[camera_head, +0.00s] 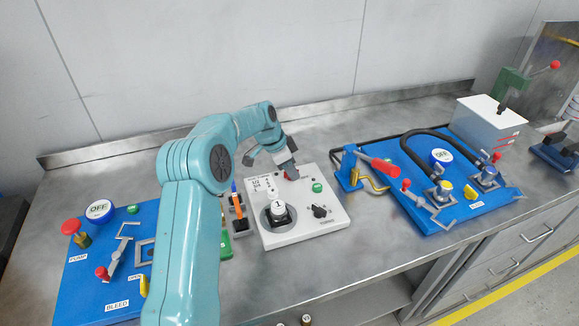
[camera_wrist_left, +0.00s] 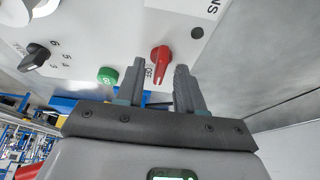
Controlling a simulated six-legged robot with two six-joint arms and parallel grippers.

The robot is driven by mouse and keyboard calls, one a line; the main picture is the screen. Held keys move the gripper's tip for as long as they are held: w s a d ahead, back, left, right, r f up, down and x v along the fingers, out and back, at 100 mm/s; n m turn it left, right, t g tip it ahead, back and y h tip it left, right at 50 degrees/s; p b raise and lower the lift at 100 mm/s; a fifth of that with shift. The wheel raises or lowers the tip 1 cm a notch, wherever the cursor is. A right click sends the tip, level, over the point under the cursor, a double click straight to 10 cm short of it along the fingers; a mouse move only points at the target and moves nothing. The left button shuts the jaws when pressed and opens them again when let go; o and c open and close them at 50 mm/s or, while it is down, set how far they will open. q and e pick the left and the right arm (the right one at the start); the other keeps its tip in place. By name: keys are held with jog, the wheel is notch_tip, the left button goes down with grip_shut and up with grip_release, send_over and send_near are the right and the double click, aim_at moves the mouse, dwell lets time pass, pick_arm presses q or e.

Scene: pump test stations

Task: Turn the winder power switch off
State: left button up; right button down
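The winder box is a white panel (camera_head: 310,228) in the middle of the bench. Its red power switch (camera_wrist_left: 160,62) is a pointed knob with "OFF" lettering beside it in the left wrist view; in the head view only a bit of red (camera_head: 290,174) shows at the gripper. My left gripper (camera_wrist_left: 161,78) is open, with one finger on each side of the red knob and gaps between. I cannot tell whether either finger touches it. A green button (camera_head: 317,187) and a black selector knob (camera_head: 319,211) are on the same panel. My right gripper is not in view.
A round dial (camera_head: 278,210) sits on the white panel. A blue pump board (camera_head: 75,285) lies left, partly behind my arm. Another blue board (camera_head: 470,205) with a red-handled tool (camera_head: 380,167) lies right. A wall stands behind the bench.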

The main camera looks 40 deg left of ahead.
pick_arm(q)
jog(key=v, duration=1.6)
jog(key=shift+s, duration=0.2)
jog(key=shift+a+r, duration=0.1)
jog(key=shift+r, duration=0.05)
